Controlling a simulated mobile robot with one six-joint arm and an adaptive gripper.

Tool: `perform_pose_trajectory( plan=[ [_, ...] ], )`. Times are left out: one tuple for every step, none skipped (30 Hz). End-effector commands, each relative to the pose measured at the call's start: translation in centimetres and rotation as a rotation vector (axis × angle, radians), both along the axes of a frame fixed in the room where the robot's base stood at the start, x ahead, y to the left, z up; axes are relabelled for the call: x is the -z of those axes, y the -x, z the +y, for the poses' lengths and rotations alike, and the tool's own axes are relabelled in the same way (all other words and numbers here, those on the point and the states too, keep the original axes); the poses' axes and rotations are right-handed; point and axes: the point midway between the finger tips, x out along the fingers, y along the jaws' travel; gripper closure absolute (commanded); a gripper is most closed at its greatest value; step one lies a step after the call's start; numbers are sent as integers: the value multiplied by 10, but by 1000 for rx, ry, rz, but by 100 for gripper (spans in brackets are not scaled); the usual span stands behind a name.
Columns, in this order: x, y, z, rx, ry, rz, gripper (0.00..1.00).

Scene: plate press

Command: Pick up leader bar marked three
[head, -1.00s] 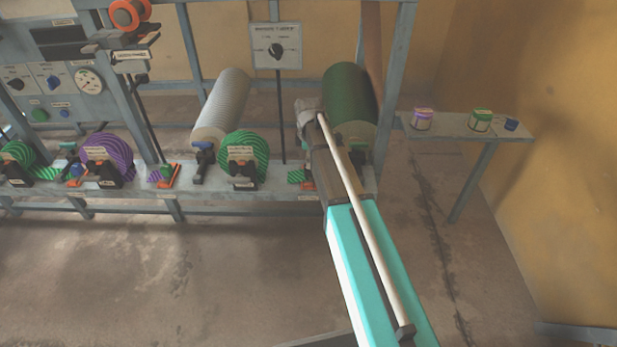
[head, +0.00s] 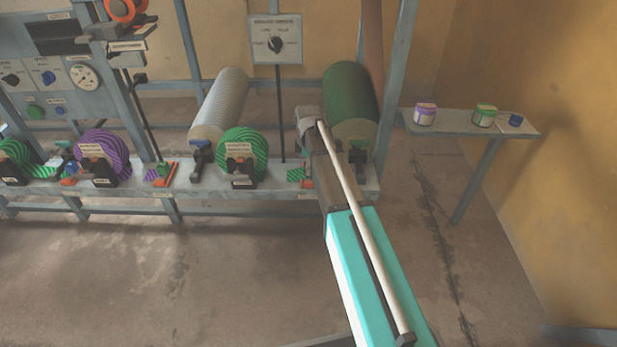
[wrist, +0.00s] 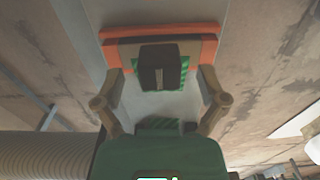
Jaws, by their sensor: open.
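In the wrist view, a dark block (wrist: 159,68) with a pale slot stands on a grey bar with an orange edge (wrist: 160,32), and green-striped material shows beside and below it. I cannot read a mark three on it. My gripper (wrist: 161,80) is open, with one finger on each side of the block and bar end; whether they touch is unclear. In the head view, my arm reaches over the right end of the bench, where a small green-striped piece with orange (head: 299,175) shows left of my arm. The gripper's fingers are hidden there.
A dark green roller (head: 350,90) stands behind my arm, and a grey roller (head: 220,105) to the left. Striped green (head: 243,150) and purple (head: 105,155) discs line the bench. Small pots (head: 425,114) sit on a side shelf. A frame post (head: 397,85) rises near my arm.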

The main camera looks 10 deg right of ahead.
Motion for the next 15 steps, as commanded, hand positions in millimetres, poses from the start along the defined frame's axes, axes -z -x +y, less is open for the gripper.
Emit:
perform_pose_trajectory(
  plan=[
    [7,0,0,0,0,0,9],
    [9,0,0,0,0,0,9],
    [11,0,0,0,0,0,9],
    [12,0,0,0,0,0,9],
    [13,0,0,0,0,0,9],
    [14,0,0,0,0,0,9],
    [14,0,0,0,0,0,9],
    [15,0,0,0,0,0,9],
    [15,0,0,0,0,0,9],
    [15,0,0,0,0,0,9],
    [15,0,0,0,0,0,9],
    [14,0,0,0,0,0,9],
    [14,0,0,0,0,0,9],
    [14,0,0,0,0,0,9],
    [14,0,0,0,0,0,9]
  ],
)
